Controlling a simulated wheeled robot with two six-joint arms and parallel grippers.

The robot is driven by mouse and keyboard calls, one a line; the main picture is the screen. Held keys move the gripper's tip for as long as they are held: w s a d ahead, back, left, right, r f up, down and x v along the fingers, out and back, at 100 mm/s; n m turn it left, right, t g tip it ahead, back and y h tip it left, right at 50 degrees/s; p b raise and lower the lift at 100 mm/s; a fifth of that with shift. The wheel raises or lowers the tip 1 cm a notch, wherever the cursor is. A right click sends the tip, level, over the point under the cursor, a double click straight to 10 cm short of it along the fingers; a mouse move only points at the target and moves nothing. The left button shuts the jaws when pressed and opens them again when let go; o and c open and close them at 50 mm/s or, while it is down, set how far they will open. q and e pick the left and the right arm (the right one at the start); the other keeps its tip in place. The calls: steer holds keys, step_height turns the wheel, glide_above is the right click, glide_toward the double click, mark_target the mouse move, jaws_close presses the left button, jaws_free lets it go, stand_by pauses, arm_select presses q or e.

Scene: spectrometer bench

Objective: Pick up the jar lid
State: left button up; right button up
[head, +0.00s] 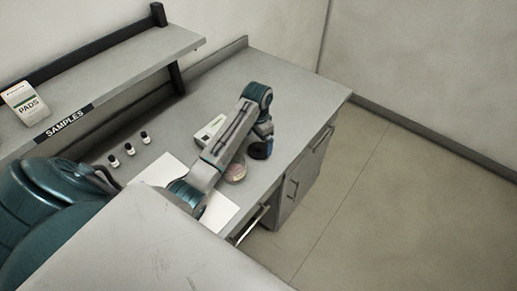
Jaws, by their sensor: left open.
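My left arm reaches in from the left over the bench. Its gripper (261,149) points down near the bench's right edge, and it is open. A dark round shape shows at the fingers; I cannot tell whether it is the jar lid or part of the gripper. A round, clear, pinkish container (236,173) stands on the bench just left of and nearer than the gripper, partly behind my arm. I cannot make out a separate jar lid with certainty. My right gripper is out of view.
A white and green device (209,131) sits left of my forearm. Small dark-capped vials (129,149) stand in a row farther left. White paper (219,212) lies under my arm. A shelf (118,66) labelled SAMPLES holds a PADS box (25,104). The bench's far end (290,90) is clear.

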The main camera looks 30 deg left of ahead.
mark_target(259, 146)
arm_select(q)
steer(key=shift+s+d+f+p, duration=0.15)
steer(key=shift+f+p, duration=0.1)
steer(key=shift+f, duration=0.25)
steer(key=shift+w+d+f+p, duration=0.1)
steer(key=shift+f+p, duration=0.1)
steer(key=shift+f, duration=0.8)
steer(key=c, duration=1.1)
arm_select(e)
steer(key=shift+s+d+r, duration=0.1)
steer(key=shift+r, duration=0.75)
arm_select(q)
steer(key=shift+r, duration=0.1)
